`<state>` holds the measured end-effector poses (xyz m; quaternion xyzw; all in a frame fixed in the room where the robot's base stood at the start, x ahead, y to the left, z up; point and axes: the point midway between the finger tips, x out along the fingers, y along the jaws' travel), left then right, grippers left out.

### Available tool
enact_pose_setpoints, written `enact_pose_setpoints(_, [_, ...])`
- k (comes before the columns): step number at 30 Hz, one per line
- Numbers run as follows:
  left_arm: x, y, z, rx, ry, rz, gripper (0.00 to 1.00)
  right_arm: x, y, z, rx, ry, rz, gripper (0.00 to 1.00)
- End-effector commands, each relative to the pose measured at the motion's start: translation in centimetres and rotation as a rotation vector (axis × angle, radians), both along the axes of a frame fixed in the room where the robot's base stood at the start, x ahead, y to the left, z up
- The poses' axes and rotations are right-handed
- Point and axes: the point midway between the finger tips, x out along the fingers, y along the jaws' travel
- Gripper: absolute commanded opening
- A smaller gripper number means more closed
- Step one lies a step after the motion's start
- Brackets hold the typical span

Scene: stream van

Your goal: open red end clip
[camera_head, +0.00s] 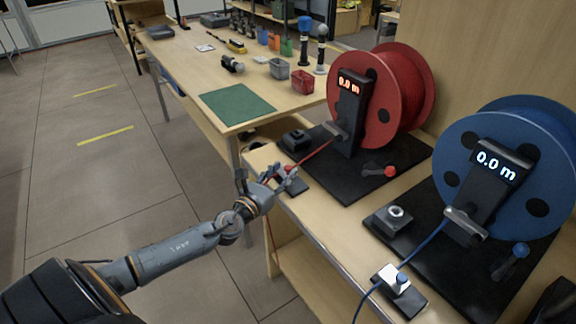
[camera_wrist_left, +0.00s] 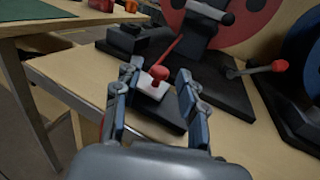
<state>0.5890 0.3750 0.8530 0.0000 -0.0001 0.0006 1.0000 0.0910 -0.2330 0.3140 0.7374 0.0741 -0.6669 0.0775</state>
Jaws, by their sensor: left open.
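The red end clip shows in the left wrist view as a small red knob (camera_wrist_left: 158,73) on a pale plate, set on a black base (camera_wrist_left: 172,118) at the bench edge. My left gripper (camera_wrist_left: 154,92) is open, with its fingers on either side of the clip; I cannot tell whether they touch it. In the head view my left gripper (camera_head: 282,178) covers most of the clip. A red cable (camera_head: 315,157) runs from the clip towards the red reel (camera_head: 378,105), whose display reads 0.0 m.
A blue reel (camera_head: 505,165) with a blue cable and blue end clip (camera_head: 401,278) stands to the right. A red-knobbed lever (camera_head: 385,171) and a black button box (camera_head: 296,141) sit near the red reel. A workbench with a green mat (camera_head: 237,104) stands behind.

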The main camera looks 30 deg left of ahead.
Motion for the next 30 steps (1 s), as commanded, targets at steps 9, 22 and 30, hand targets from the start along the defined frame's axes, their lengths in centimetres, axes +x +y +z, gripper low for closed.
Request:
enact_pose_setpoints(9, [3.1,-0.1,0.0,-0.001,0.001,-0.001,0.42,-0.2,0.0,0.2,0.0,0.003,0.0,0.4])
enact_pose_setpoints(22, [3.3,0.0,0.0,0.0,0.001,-0.001,0.19,-0.6,0.0,0.1,-0.001,0.01,0.0,0.4])
enact_pose_setpoints(30, [3.3,0.0,0.0,0.0,0.001,-0.001,0.0,-0.6,-0.1,0.1,-0.001,0.01,0.0,0.4])
